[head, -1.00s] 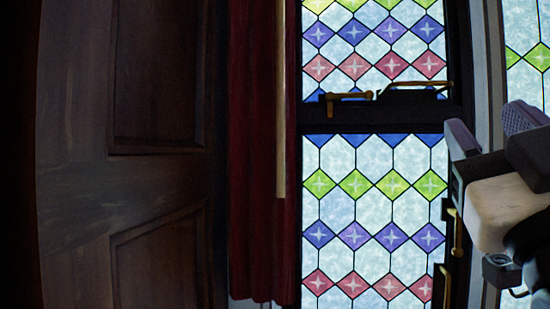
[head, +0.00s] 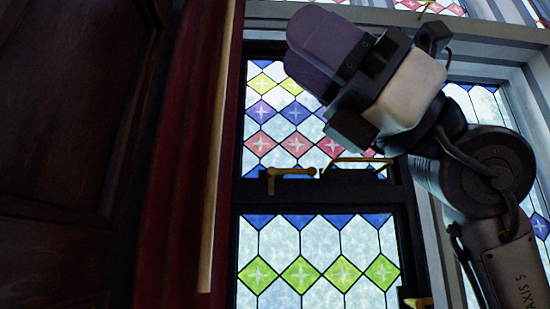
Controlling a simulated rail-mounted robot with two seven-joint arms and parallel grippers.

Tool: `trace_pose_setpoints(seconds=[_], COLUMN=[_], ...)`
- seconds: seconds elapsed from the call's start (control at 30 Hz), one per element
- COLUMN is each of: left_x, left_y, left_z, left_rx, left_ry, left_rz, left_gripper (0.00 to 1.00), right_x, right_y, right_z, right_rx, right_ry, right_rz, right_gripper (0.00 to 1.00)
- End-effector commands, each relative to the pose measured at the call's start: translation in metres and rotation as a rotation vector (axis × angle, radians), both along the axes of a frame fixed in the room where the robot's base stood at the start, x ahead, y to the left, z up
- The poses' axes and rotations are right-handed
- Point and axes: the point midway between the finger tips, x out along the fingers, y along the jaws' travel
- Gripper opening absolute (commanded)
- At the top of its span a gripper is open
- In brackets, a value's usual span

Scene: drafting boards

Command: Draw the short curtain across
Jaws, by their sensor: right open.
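The dark red short curtain (head: 180,160) hangs bunched at the left side of the stained-glass window in the head view. A long tan rod (head: 217,150) hangs upright along its right edge. My right gripper (head: 297,50) is raised in front of the upper window, with its purple finger pads pointing up and left. It is open and empty, to the right of the rod and apart from it in the picture. The curtain's top and lower end are out of view. My left gripper is not in view.
The leaded window (head: 290,125) has a dark frame with a brass handle (head: 290,174) and a brass stay (head: 355,161) at mid-height. A dark wooden panel (head: 60,150) fills the left side. More window panes stand at the right.

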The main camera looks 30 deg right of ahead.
Motion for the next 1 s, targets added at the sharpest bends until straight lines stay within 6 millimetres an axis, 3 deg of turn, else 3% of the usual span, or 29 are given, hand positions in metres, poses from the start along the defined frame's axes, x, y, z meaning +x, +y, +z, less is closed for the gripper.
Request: trace_pose_setpoints(seconds=[0.1,0.3,0.63,0.77,1.0], left_x=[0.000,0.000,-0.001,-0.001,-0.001], left_y=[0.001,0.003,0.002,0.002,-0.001], left_z=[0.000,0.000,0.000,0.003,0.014], left_rx=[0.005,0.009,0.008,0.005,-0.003], left_ry=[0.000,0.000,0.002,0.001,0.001], left_rz=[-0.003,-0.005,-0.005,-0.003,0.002], left_gripper=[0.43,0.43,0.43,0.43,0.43], right_x=[0.044,0.088,0.107,0.114,0.150], right_y=[-0.015,-0.043,-0.066,-0.062,-0.045], right_z=[-0.017,-0.051,-0.087,-0.086,-0.085], right_rx=[-0.087,-0.176,-0.216,-0.198,-0.198], right_ry=[0.150,0.396,0.656,0.675,0.676], right_rz=[-0.214,-0.490,-0.635,-0.625,-0.622], right_gripper=[0.42,0.42,0.42,0.42,0.42])
